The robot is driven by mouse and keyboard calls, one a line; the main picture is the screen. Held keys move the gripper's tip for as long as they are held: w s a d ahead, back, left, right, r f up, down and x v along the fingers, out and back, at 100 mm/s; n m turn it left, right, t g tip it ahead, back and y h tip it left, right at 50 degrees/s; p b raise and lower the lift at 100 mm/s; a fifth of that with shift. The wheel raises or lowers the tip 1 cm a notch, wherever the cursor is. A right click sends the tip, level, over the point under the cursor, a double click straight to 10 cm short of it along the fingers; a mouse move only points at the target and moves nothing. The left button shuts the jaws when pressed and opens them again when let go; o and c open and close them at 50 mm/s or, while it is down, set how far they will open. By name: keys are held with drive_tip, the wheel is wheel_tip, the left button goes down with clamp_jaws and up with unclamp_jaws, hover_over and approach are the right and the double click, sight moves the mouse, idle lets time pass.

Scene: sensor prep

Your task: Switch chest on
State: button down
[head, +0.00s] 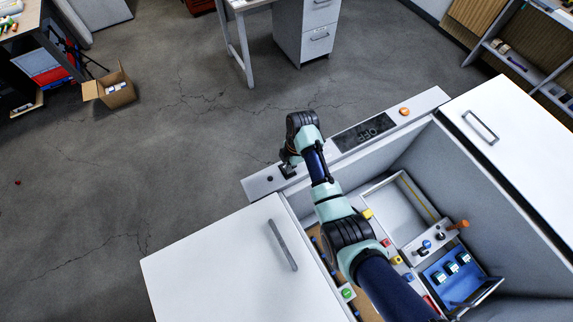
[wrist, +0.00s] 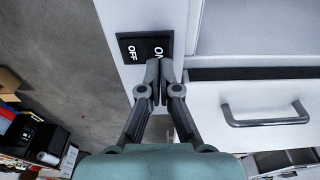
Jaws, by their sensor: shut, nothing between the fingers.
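The chest (head: 395,108) is a large white box with a control rim along its far side. In the wrist view its black rocker switch (wrist: 131,50) is marked OFF on the left and ON on the right. My gripper (wrist: 160,64) is shut and empty, its fingertips over the ON side and partly hiding that word. I cannot tell whether the tips touch the switch or which side is pressed in. In the head view my gripper (head: 288,168) is at the left part of the rim, and my wrist partly hides the switch.
The rim also has a dark display panel (head: 366,132) and an orange button (head: 404,111). White lids with handles (head: 282,245) lie on both sides. The open chest holds a blue rack (head: 448,283) of vials. Open floor lies beyond the rim.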

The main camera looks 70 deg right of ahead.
drive_tip(key=shift+f+b, duration=0.8)
drive_tip(key=shift+f, duration=0.3)
idle(0.6)
drive_tip(key=shift+r, duration=0.1)
wheel_tip(320, 180, up, 7)
drive_tip(key=p, duration=0.7)
idle(0.4)
